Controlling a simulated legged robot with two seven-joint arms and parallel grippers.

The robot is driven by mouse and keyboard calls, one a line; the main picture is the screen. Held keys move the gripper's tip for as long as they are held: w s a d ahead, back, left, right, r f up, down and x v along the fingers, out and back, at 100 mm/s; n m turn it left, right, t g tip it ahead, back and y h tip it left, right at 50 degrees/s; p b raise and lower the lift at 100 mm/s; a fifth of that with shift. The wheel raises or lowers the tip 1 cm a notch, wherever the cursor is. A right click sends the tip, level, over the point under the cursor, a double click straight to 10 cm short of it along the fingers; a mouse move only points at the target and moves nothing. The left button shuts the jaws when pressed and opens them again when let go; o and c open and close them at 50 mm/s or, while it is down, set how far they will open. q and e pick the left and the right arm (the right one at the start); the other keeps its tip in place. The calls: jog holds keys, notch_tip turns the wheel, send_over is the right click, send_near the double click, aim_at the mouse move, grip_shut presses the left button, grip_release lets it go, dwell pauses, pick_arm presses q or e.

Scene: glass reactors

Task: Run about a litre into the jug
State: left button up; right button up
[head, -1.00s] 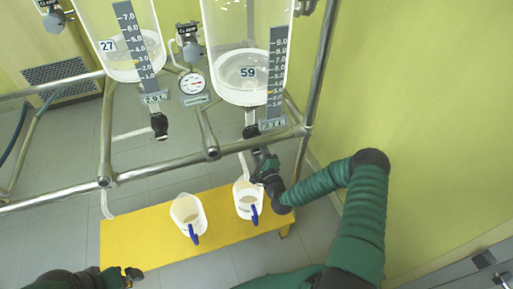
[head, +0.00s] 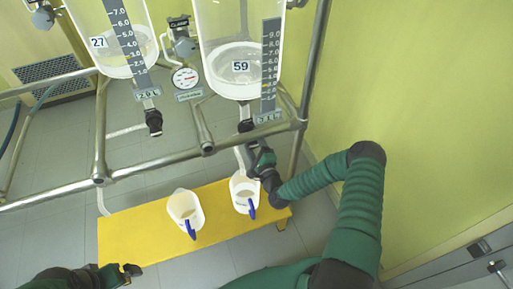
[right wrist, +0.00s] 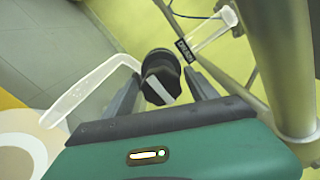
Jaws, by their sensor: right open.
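Two glass reactors hang from the frame: reactor 27 (head: 122,58) at left and reactor 59 (head: 228,82) at right, each with pale liquid low inside. Under reactor 59 a black drain valve (right wrist: 160,76) leads to a translucent outlet tube (right wrist: 88,92). A white jug with a blue handle (head: 243,187) stands beneath that outlet. A second such jug (head: 184,207) stands to its left. My right gripper (head: 257,150) is open, its fingers on either side of the valve's knob in the wrist view. My left gripper (head: 132,274) is low at left; its opening is unclear.
The jugs stand on a yellow bench (head: 130,235). Steel rails (head: 160,163) cross in front of the reactors, and a steel post (right wrist: 285,65) is close on the right in the wrist view. A round gauge (head: 186,78) sits between the reactors.

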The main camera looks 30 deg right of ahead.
jog(key=p+v, duration=0.2)
jog(key=v, duration=1.4)
jog(key=shift+s, duration=0.35)
jog(key=shift+f, duration=0.15)
